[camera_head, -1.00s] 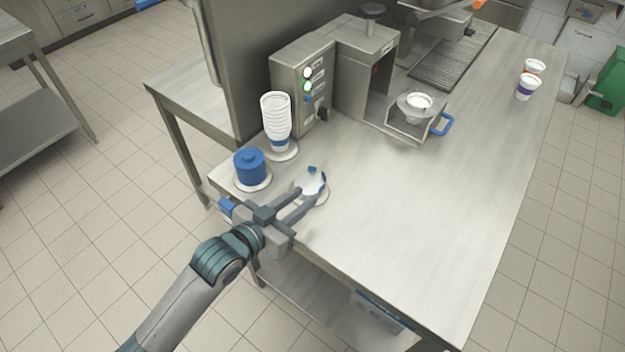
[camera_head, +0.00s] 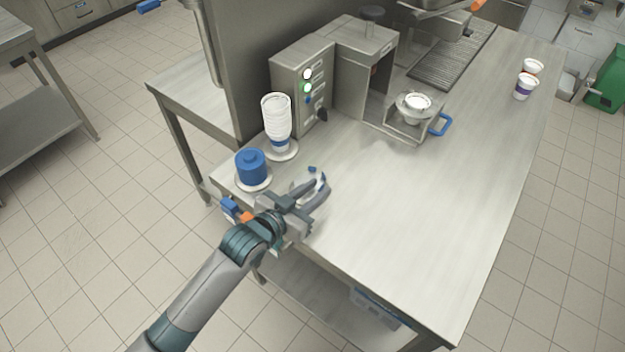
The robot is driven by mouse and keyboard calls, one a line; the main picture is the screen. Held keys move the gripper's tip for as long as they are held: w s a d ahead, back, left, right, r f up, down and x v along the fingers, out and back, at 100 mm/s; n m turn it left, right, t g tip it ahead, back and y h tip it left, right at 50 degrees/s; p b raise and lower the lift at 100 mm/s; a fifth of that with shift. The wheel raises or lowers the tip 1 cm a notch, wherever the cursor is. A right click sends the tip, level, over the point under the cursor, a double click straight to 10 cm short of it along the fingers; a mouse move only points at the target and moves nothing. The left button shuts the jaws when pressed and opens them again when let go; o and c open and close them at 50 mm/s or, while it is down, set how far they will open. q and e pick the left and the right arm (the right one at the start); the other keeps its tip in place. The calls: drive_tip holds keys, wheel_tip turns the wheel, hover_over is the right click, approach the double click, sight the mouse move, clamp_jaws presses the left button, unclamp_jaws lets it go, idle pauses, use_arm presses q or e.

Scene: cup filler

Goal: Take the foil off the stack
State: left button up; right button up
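The foil stack (camera_head: 308,177) is a small pale, shiny round pile with a blue bit at its back edge. It sits on the table near the front left corner, on a white round base mostly hidden by my gripper. My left gripper (camera_head: 324,184) is at the stack, reaching over it from the front left. Its fingers look apart, with pale foil showing between them. I cannot make out whether a single foil is separated from the pile. My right gripper is out of view.
Two cups (camera_head: 524,87) stand far right. The table's middle is clear.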

use_arm(q)
drive_tip(key=shift+w+d+f, duration=0.2)
drive_tip(key=shift+w+d, duration=0.1)
drive_tip(key=shift+w, duration=0.2)
drive_tip(key=shift+c, duration=0.7)
clamp_jaws()
